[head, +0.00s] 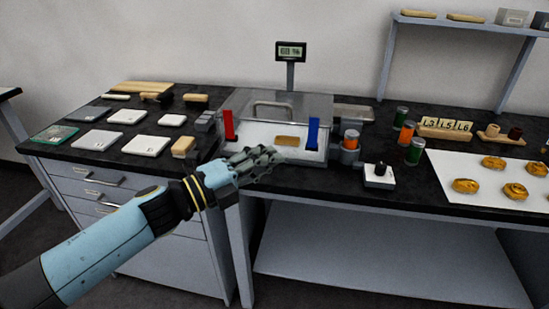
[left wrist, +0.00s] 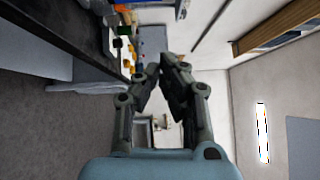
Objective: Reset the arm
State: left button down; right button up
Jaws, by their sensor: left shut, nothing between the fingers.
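My left arm comes in from the lower left in the head view. My left gripper (head: 262,160) is in front of the bench's front edge, before the clear box. Its fingers are shut with nothing held. In the left wrist view the two dark fingers of my left gripper (left wrist: 166,78) lean together at their tips. My right gripper is in neither view.
A clear box (head: 306,104) on the black bench holds a tan block (head: 287,141) between red and blue uprights. White tiles (head: 146,145) lie left. Jars (head: 407,133) and a white sheet (head: 440,170) with golden pieces are right. The floor before the bench is free.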

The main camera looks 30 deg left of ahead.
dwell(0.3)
pick_arm(q)
jog(key=s+a+f+n+g+y+b, duration=0.25)
jog(key=s+f+n, duration=0.2)
jog(key=f, duration=0.75)
jog(key=s+a+f+n+g+y+b, duration=0.1)
jog(key=s+f+n+y+b, duration=0.4)
jog(key=f, duration=0.8)
jog(key=s+a+f+n+g+y, duration=0.15)
jog(key=s+f+n, duration=0.35)
jog(key=f, duration=0.7)
jog(key=s+f+n+g, duration=0.3)
jog(key=s+f, duration=0.3)
jog(key=s, duration=0.4)
jog(key=s+a+f+n+g+b, duration=0.1)
jog(key=s+f+n+g, duration=0.2)
jog(key=s+f, duration=0.3)
jog(key=s+a+f+n+g+y+b, duration=0.1)
jog(key=s+f+n+g, duration=0.3)
jog(key=s, duration=1.2)
notch_tip(320, 180, down, 2)
jog(key=shift+g, duration=0.3)
jog(key=shift+a, duration=0.1)
